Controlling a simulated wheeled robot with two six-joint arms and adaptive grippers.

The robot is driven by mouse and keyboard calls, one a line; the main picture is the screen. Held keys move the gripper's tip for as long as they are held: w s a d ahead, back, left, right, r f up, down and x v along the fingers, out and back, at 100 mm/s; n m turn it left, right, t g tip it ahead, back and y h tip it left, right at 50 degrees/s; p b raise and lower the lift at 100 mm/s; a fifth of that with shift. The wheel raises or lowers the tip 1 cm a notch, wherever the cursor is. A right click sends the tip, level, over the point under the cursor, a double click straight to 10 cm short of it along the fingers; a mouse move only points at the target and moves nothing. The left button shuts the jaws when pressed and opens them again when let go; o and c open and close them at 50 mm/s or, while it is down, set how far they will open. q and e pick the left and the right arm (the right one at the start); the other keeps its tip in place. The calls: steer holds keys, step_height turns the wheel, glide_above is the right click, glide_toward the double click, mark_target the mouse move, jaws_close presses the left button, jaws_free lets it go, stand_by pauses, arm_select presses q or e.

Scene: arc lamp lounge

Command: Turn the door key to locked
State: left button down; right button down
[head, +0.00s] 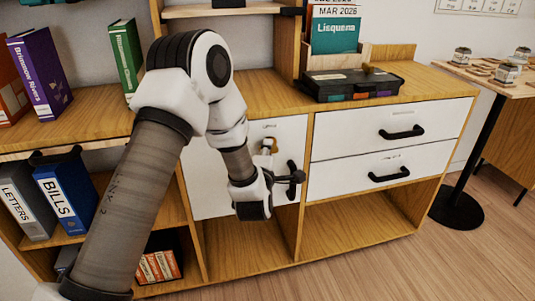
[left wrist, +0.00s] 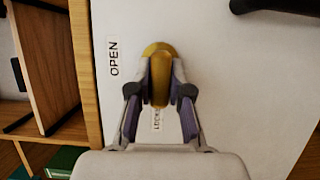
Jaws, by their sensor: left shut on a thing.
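The white cabinet door (head: 205,180) carries a brass key (left wrist: 159,82) in a round brass lock plate (left wrist: 157,49). My left gripper (head: 271,148) is at the upper part of the door in the head view. In the left wrist view my left gripper (left wrist: 160,90) is shut on the key, one finger on each side. The key's long side runs up and down in that view. An OPEN label (left wrist: 113,57) is left of the lock, and a partly hidden LOCKED label (left wrist: 156,119) is below it. My right gripper is not in view.
A black door handle (head: 291,180) is close beside my left gripper. Two drawers with black handles (head: 402,133) are to the right. A black case (head: 350,84) lies on the cabinet top. Binders (head: 65,195) and books stand at left. Open shelves are below.

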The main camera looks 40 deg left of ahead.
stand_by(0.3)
arm_select(q)
steer(key=c, duration=1.1)
jaws_free()
steer(key=shift+s, duration=0.15)
steer(key=v, duration=1.1)
steer(key=shift+s+d+f, duration=0.1)
steer(key=shift+s+d, duration=0.1)
steer(key=shift+s, duration=0.15)
